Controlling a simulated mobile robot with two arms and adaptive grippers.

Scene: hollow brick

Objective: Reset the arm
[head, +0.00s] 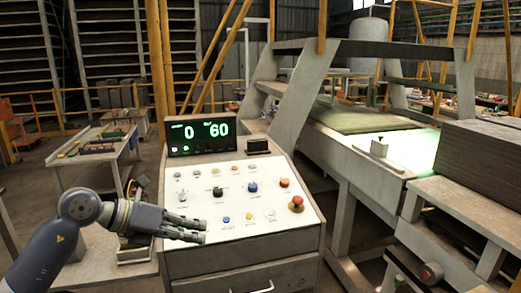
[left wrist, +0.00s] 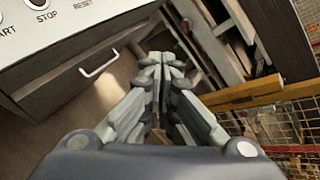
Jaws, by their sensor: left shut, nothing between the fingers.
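My left gripper (head: 203,232) reaches in from the left in the head view. It is over the lower left part of the white control panel (head: 215,180), with its fingers pointing right. The left gripper also shows in the left wrist view (left wrist: 160,62), with its fingertips together and nothing between them. The panel carries several knobs and buttons, among them a blue knob (head: 252,187) and a red mushroom button (head: 296,204). A panel corner with "STOP" and "RESET" labels shows at the upper left of the wrist view. My right gripper is not in view.
A display (head: 205,134) reading 0 and 60 stands behind the panel. A workbench (head: 95,150) with tools is at the left. A drawer handle (left wrist: 99,63) shows below the panel.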

